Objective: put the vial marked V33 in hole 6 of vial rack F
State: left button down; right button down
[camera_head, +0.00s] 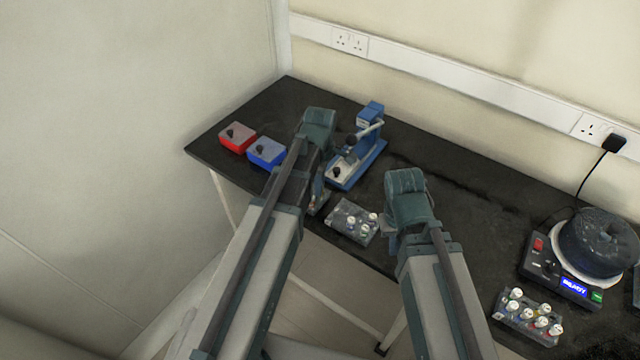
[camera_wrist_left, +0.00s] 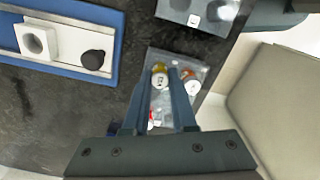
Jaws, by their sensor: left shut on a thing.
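My left gripper (camera_head: 317,203) points down over the bench beside a small grey rack (camera_head: 341,228). In the left wrist view its fingers (camera_wrist_left: 164,74) are shut on a white-capped vial (camera_wrist_left: 159,82) with a yellow band, over a grey rack (camera_wrist_left: 202,73). A vial with an orange band (camera_wrist_left: 193,87) is just right of the fingers. A red-marked vial (camera_wrist_left: 152,121) shows partly between them. I cannot read V33, the letter F or any hole numbers. My right gripper (camera_head: 391,228) hangs right of the small rack; its fingers are mostly hidden.
A blue press (camera_head: 345,172) stands behind my left gripper. A red box (camera_head: 238,138) and a blue box (camera_head: 266,153) are at the left. A rack of several vials (camera_head: 519,327) and a round machine reading READY (camera_head: 595,245) are at the right.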

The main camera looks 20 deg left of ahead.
pick_arm(q)
jog(key=shift+c, duration=1.7)
grip_release()
jog(key=shift+r+p, duration=3.05)
pick_arm(e)
notch_tip(320, 180, up, 6)
